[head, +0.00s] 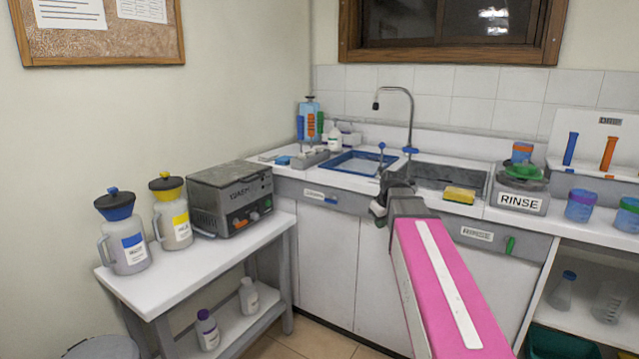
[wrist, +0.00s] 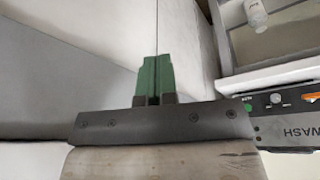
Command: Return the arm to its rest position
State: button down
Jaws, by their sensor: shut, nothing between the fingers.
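My arm, with a pink and white link (head: 447,290), reaches from the lower right up to the front of the counter in the head view. Its dark wrist end stands before the sink cabinet, and my fingers are hard to make out there. In the wrist view my gripper (wrist: 154,62) shows two green fingers pressed together, with nothing between them. Pale cabinet surfaces lie beyond the fingertips.
The side table (head: 180,270) at left holds a grey wash machine (head: 230,198), a blue-lidded jug (head: 122,232) and a yellow-lidded jug (head: 172,212). On the counter are a blue tray (head: 355,163), a faucet (head: 411,105), a sponge (head: 459,195) and a RINSE container (head: 519,190).

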jog(key=s+a+f+m+g, duration=0.1)
jog(key=s+f+m, duration=0.2)
jog(key=s+f, duration=0.6)
jog(key=s+a+f+m+g+h, duration=0.1)
jog(key=s+f+m+g, duration=0.1)
jog(key=s+f, duration=0.7)
notch_tip(320, 180, down, 6)
jog(key=shift+s+r+m, duration=0.15)
jog(key=shift+s+m, duration=0.05)
jog(key=shift+m, duration=0.2)
